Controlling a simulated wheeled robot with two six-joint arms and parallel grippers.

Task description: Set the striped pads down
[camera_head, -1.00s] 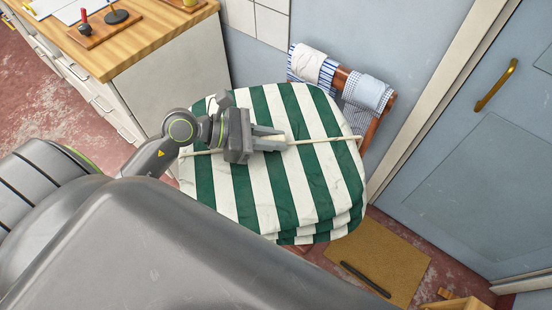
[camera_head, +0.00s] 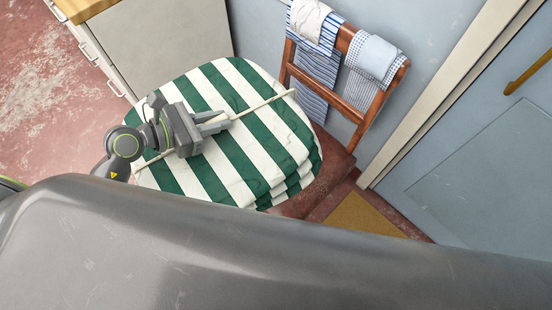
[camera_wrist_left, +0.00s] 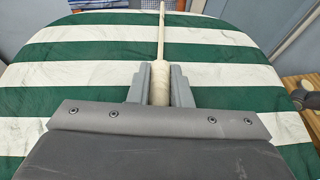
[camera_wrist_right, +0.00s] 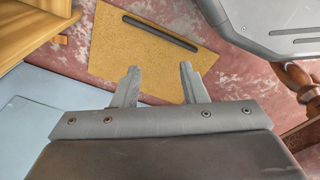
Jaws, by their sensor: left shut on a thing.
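The green-and-white striped pads (camera_head: 262,135) form a stack bound by a pale cord (camera_head: 262,105). My left gripper (camera_head: 222,120) is over the middle of the top pad and shut on the cord. The left wrist view shows the cord (camera_wrist_left: 161,38) running between the left gripper's fingers (camera_wrist_left: 160,72), with the stripes spread below. The stack is over a wooden chair's brown seat (camera_head: 316,188); I cannot tell whether they touch. My right gripper (camera_wrist_right: 160,70) is open and empty above the floor in the right wrist view. It is not visible in the head view.
The chair's wooden back (camera_head: 357,115) carries striped and checked cloths (camera_head: 322,50) and stands near the wall. A white cabinet (camera_head: 165,50) is at the upper left, a blue door (camera_head: 490,170) at the right. A tan mat (camera_wrist_right: 140,55) with a dark bar (camera_wrist_right: 160,33) lies on the floor.

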